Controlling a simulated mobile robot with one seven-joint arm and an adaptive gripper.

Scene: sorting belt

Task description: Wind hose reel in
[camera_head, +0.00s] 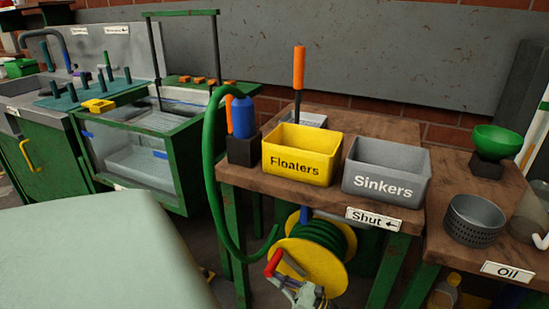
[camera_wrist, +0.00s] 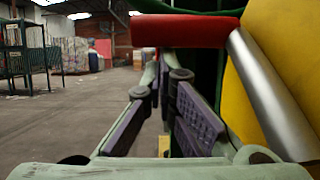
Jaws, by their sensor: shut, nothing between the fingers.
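The hose reel (camera_head: 298,256) has yellow flanges and green hose wound on it. It sits under the wooden bench in the head view. A green hose (camera_head: 211,180) loops up from floor level past the bench's left side. The reel's red crank handle (camera_head: 273,263) points up and left. My gripper (camera_head: 305,291) is shut and empty, just below and right of the handle in the head view. In the wrist view the red handle (camera_wrist: 185,31) and its silver arm (camera_wrist: 270,90) lie above and right of my fingers (camera_wrist: 165,105). The yellow flange (camera_wrist: 285,60) fills the right edge.
The bench (camera_head: 240,177) carries a yellow Floaters bin (camera_head: 300,140), a grey Sinkers bin (camera_head: 385,160) and a blue bottle (camera_head: 243,115). A "Shut" sign (camera_head: 374,218) hangs on its front edge. A green-framed glass tank (camera_head: 140,165) stands left. Open floor shows left in the wrist view.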

